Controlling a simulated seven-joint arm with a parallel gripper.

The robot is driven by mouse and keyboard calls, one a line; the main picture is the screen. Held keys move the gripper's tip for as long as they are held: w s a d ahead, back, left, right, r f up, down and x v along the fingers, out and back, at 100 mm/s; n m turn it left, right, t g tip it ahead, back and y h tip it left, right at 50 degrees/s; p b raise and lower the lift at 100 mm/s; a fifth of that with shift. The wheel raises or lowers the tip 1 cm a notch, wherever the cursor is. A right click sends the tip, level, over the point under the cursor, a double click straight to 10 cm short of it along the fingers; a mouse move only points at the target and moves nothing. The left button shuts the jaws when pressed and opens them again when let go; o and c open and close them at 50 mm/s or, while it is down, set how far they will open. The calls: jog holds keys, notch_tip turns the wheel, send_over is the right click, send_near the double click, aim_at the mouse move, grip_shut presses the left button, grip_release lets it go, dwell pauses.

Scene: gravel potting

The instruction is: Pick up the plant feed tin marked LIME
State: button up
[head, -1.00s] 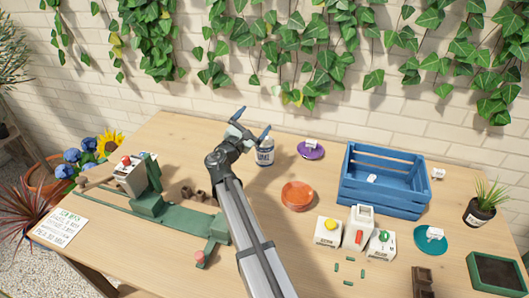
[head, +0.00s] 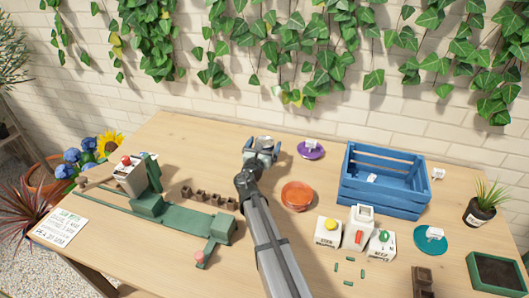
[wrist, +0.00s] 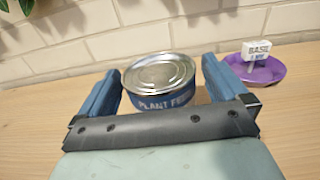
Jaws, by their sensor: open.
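The plant feed tin (wrist: 160,85) stands upright on the table in the wrist view, with a silver ringed lid and a blue label reading "PLANT F…"; the rest of its label is hidden behind my gripper. My gripper (wrist: 160,88) is open, with one blue finger on each side of the tin and a visible gap at the right finger. In the head view my gripper (head: 262,150) is at the back of the table around the tin, whose lid (head: 264,142) shows between the fingers. I cannot tell whether either finger touches it.
A purple saucer with a BASIL tag (wrist: 256,76) is close to the right. In the head view an orange dish (head: 297,196) and a blue crate (head: 385,182) stand further right. A row of small brown pots (head: 208,197) is left of my arm. The brick wall is behind.

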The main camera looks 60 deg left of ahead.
jog(key=shift+x, duration=1.25)
jog(key=shift+c, duration=0.2)
jog(key=c, duration=1.2)
